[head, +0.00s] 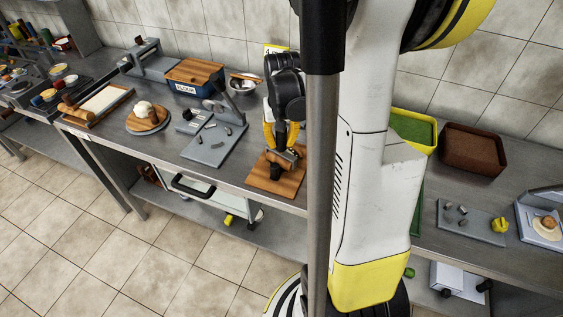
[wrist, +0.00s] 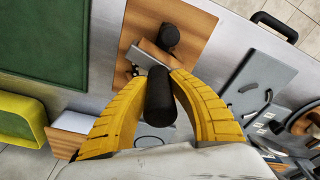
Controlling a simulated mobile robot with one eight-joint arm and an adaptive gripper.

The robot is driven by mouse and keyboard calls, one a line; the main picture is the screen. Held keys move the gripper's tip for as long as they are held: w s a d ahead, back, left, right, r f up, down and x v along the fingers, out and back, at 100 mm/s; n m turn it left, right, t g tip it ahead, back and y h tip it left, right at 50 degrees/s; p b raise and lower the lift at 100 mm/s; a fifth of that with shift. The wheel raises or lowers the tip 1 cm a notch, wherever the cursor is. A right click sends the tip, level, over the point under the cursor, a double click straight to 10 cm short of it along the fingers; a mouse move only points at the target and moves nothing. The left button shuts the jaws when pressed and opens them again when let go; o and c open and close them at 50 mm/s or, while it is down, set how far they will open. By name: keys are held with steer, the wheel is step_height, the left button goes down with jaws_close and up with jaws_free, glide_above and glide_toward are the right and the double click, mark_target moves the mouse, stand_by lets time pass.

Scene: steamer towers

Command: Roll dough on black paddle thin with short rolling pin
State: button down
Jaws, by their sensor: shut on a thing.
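My gripper (head: 283,137) is low over a brown wooden board (head: 263,182) near the counter's front edge. In the wrist view its yellow fingers (wrist: 160,98) are shut on a black cylinder (wrist: 160,105). What that cylinder belongs to is unclear. A pale dough ball (head: 144,108) sits on a small wooden board left of my gripper. Another dough piece (head: 548,222) is on a pale board at far right. Wooden rolling pins (head: 72,107) lie beside a framed tray at left; I cannot tell which is the short one. I cannot make out a black paddle.
A grey plate (head: 205,152) with small metal parts is left of the wooden board. A blue flour bin (head: 196,87) and metal bowl (head: 243,84) stand behind. A green-filled yellow tray (head: 413,128) and brown bin (head: 473,149) are right of my arm. My arm hides the counter's middle.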

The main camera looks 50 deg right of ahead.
steer(key=shift+w+d, duration=0.35)
steer(key=shift+d, duration=0.35)
steer(key=shift+w+d, duration=0.3)
steer(key=shift+d, duration=0.35)
steer(key=shift+d, duration=0.15)
steer(key=shift+w+d+b, duration=0.15)
steer(key=shift+w+d, duration=0.1)
steer(key=shift+d, duration=0.35)
steer(key=shift+w+d+b, duration=0.15)
steer(key=shift+w+d, duration=0.1)
steer(key=shift+d, duration=0.35)
step_height(320, 180, up, 6)
steer(key=p, duration=0.4)
